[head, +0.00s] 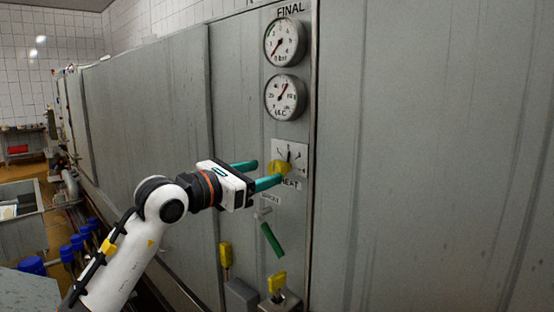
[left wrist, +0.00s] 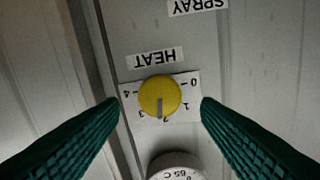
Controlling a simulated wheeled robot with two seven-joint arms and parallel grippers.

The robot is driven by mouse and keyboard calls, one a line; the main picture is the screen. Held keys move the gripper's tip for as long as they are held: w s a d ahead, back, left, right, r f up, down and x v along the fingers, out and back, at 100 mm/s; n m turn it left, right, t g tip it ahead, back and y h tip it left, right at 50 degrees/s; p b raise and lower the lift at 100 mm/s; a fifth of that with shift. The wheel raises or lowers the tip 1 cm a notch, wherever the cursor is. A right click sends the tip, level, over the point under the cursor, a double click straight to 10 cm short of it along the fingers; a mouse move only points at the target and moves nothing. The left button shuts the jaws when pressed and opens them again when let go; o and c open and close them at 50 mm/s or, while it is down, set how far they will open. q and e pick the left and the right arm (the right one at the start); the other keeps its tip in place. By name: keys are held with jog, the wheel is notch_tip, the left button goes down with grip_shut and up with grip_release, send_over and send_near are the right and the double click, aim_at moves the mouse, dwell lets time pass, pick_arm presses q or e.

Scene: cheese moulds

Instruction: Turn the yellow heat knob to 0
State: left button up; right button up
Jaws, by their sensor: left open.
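The yellow heat knob (head: 279,168) sits on a white dial plate (head: 290,153) on the grey panel, above the HEAT label. In the left wrist view, upside down, the knob (left wrist: 159,92) shows whole on its plate, marked 0 to 4. Its dark pointer line points down in that view, at about 2; the 0 is at the right. My left gripper (head: 268,172) is open, with teal fingers reaching to the panel at the knob. In the left wrist view the fingers stand apart on both sides of the knob, with gaps between.
Two round gauges (head: 285,97) are above the knob. A green-handled lever (head: 272,240) and yellow valve handles (head: 277,282) are below it. In the left wrist view a SPRAY label (left wrist: 198,5) is near the top. The panel to the right is bare.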

aim_at(274, 169)
pick_arm(q)
jog(key=p+x, duration=0.1)
jog(key=x, duration=0.3)
jog(key=shift+w+d+r, duration=0.1)
jog(key=shift+r, duration=0.1)
jog(key=shift+w+d+f+p, duration=0.15)
jog(key=shift+w+d+p, duration=0.2)
jog(key=shift+w, duration=0.05)
jog(key=c, duration=1)
jog(key=shift+o, duration=0.2)
